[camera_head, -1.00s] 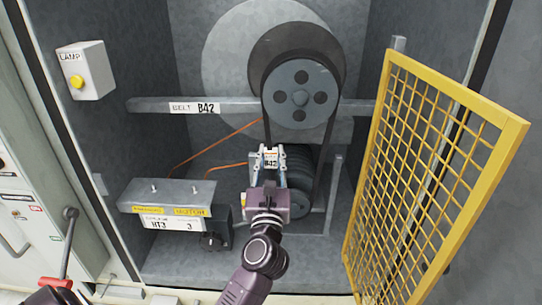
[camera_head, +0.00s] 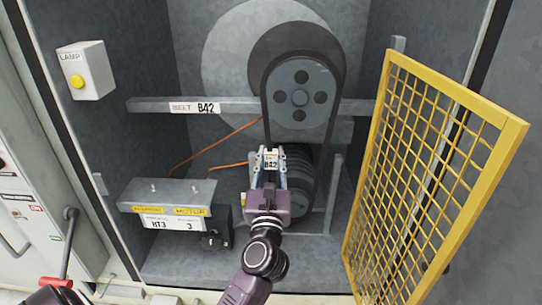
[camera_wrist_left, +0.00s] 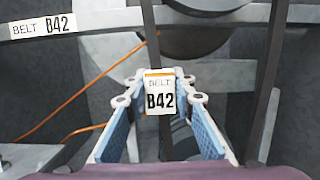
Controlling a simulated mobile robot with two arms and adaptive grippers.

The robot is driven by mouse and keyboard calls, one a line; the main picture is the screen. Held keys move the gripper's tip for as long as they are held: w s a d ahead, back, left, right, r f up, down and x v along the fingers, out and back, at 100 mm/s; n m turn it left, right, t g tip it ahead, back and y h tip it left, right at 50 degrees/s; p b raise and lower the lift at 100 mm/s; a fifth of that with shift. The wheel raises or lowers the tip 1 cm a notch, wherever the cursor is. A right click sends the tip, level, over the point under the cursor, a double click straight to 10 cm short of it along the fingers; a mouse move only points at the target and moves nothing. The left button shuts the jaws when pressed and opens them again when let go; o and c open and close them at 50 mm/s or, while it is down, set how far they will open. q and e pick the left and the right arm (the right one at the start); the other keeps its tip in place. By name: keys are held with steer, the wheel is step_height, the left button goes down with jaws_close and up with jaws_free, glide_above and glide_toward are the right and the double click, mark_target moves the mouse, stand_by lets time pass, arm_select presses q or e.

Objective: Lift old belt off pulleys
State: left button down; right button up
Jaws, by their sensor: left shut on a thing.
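The old belt (camera_head: 316,190) is a dark loop running from the large upper pulley (camera_head: 300,95) down to the small lower pulley (camera_head: 300,200). Its left run carries a white tag (camera_head: 271,160) reading BELT B42. My left gripper (camera_head: 270,153) is shut on the belt at that tag, between the two pulleys. In the left wrist view, the tag (camera_wrist_left: 160,94) sits between the fingertips and the belt (camera_wrist_left: 151,35) rises above it. The fingers and tag hide part of the belt. I cannot tell whether it has left the grooves. My right gripper is not in view.
A yellow mesh guard (camera_head: 430,170) stands open at the right. A grey rail (camera_head: 235,105) labelled BELT B42 crosses behind the pulleys. A motor box (camera_head: 165,195) with a black knob (camera_head: 212,240) is at lower left. A lamp box (camera_head: 85,72) hangs on the left wall.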

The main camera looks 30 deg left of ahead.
arm_select(q)
steer(key=shift+s+d, duration=0.5)
steer(key=shift+s, duration=0.25)
steer(key=shift+s+d, duration=0.45)
steer(key=shift+s, duration=0.4)
